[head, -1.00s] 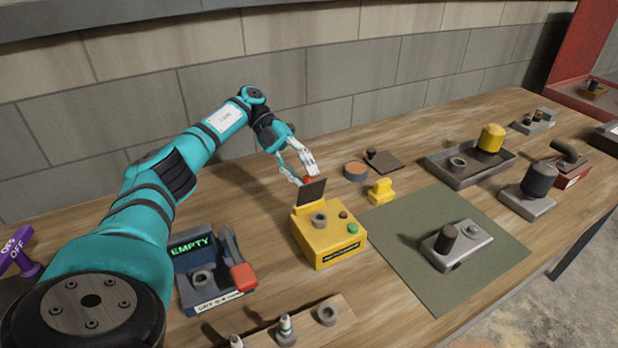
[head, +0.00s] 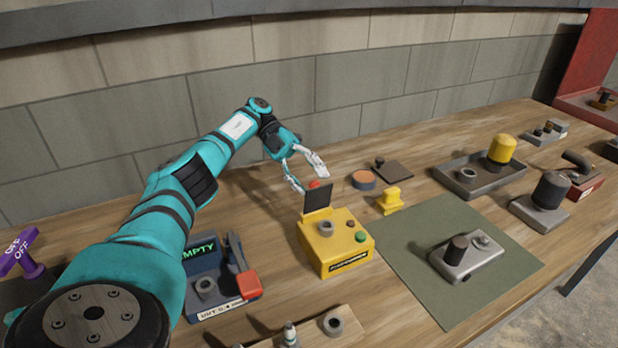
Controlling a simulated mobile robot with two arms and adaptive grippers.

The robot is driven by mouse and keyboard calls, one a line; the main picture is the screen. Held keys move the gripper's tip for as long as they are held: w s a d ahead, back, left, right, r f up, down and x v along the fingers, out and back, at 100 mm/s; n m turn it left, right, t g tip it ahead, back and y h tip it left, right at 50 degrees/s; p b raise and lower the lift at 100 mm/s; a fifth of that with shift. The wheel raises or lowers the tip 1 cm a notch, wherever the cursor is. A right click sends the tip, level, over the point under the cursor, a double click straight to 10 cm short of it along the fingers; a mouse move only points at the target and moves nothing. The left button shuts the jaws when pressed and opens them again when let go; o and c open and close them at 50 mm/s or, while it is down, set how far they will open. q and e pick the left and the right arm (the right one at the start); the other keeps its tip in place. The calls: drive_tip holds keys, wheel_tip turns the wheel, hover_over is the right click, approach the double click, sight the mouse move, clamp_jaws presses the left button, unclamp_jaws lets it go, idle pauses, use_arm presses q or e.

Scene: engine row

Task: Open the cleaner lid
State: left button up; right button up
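The cleaner looks to be the yellow box (head: 335,247) on the wooden bench, with a round grey socket and small coloured buttons on top. Its dark lid (head: 317,199) stands upright at the back edge of the box. A red knob (head: 315,184) shows just above the lid's top edge. My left gripper (head: 308,187) is behind and above the lid, its fingers spread apart with the red knob between or near them. I cannot tell whether a finger touches the lid. My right gripper is out of view.
A tester marked EMPTY (head: 213,279) with a red-handled lever stands left of the yellow box. A green mat (head: 450,293) bearing a grey metal part lies to the right. A small yellow block (head: 390,201) and a round tin (head: 363,180) stand close by.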

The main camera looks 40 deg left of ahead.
use_arm(q)
wheel_tip(320, 180, up, 10)
idle(0.7)
drive_tip(key=shift+f, duration=0.1)
idle(0.4)
